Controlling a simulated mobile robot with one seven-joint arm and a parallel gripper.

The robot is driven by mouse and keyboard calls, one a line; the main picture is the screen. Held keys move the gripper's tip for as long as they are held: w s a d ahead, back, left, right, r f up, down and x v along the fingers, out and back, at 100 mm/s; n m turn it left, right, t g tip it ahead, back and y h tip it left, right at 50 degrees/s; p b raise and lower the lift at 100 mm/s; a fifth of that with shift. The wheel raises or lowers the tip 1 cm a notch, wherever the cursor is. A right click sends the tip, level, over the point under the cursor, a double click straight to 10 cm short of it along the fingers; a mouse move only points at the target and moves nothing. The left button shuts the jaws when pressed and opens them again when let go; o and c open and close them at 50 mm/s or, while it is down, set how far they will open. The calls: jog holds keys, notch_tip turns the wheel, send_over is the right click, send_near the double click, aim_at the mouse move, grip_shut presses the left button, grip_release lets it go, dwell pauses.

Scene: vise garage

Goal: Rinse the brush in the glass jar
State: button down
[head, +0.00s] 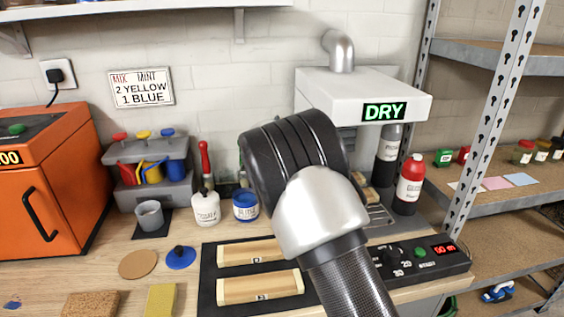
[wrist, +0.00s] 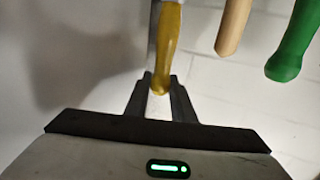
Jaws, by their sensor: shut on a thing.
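In the wrist view my gripper (wrist: 160,82) is shut on a yellow handle (wrist: 168,40); its head is out of view, so I cannot tell whether it is the brush. In the head view my own arm hides the gripper and what it holds. I cannot make out a clear glass jar. A white labelled container (head: 206,210) stands on the bench with a red-handled tool (head: 205,160) upright in or behind it. A blue labelled jar (head: 245,208) stands just right of it, left of my arm.
A wooden handle (wrist: 233,27) and a green handle (wrist: 293,42) are close right of my gripper. In the head view a dryer hood (head: 350,90) reading DRY stands behind my arm. A grey cup (head: 150,216) and wooden blocks (head: 260,287) occupy the bench.

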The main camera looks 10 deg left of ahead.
jog(key=shift+r+p, duration=1.95)
jog(key=shift+r, duration=1.1)
notch_tip(320, 180, up, 4)
jog(key=p, duration=0.3)
dwell(0.4)
